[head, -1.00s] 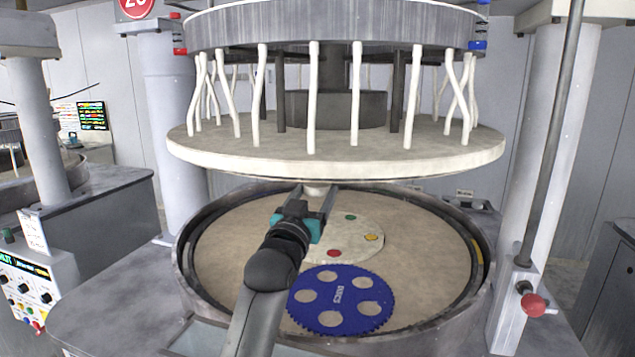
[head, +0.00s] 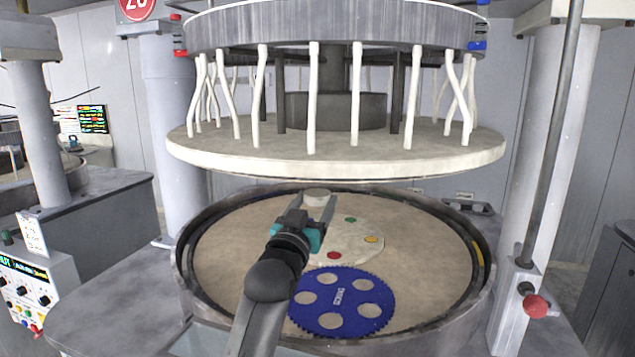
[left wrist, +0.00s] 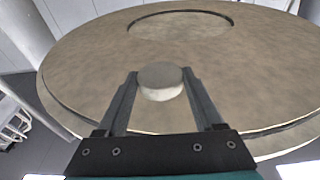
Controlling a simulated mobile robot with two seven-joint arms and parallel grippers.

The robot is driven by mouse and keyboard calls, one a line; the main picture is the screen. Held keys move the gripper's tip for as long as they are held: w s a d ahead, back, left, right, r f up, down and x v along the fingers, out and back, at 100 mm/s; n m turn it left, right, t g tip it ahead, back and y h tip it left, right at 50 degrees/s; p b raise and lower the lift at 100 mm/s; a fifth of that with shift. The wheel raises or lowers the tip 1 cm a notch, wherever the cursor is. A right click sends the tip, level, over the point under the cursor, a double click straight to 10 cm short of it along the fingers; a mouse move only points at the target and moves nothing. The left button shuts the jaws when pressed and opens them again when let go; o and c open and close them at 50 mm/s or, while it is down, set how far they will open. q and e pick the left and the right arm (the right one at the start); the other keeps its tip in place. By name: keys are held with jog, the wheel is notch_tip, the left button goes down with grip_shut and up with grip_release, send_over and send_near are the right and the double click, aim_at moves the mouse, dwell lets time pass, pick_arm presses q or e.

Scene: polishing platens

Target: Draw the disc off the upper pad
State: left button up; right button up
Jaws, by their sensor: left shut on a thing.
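The disc (head: 317,194) is small, round and pale. My left gripper (head: 317,205) is shut on it, with one finger on each side, and holds it under the upper platen. A gap shows between the disc and the platen's rim in the head view. The disc (left wrist: 161,80) also sits between the fingertips in the left wrist view. Behind it there is the beige upper pad (left wrist: 85,75), the underside of the upper platen (head: 330,163), with a ring line near its middle. My right gripper is not in view.
Below is the lower platen (head: 225,245) inside a raised dark rim. On it lie a blue toothed carrier (head: 342,322) with several holes and a pale round plate (head: 348,244) with coloured dots. Columns (head: 548,150) stand at both sides.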

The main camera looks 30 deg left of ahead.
pick_arm(q)
jog(key=p+v, duration=0.2)
jog(key=v, duration=1.2)
dwell(0.9)
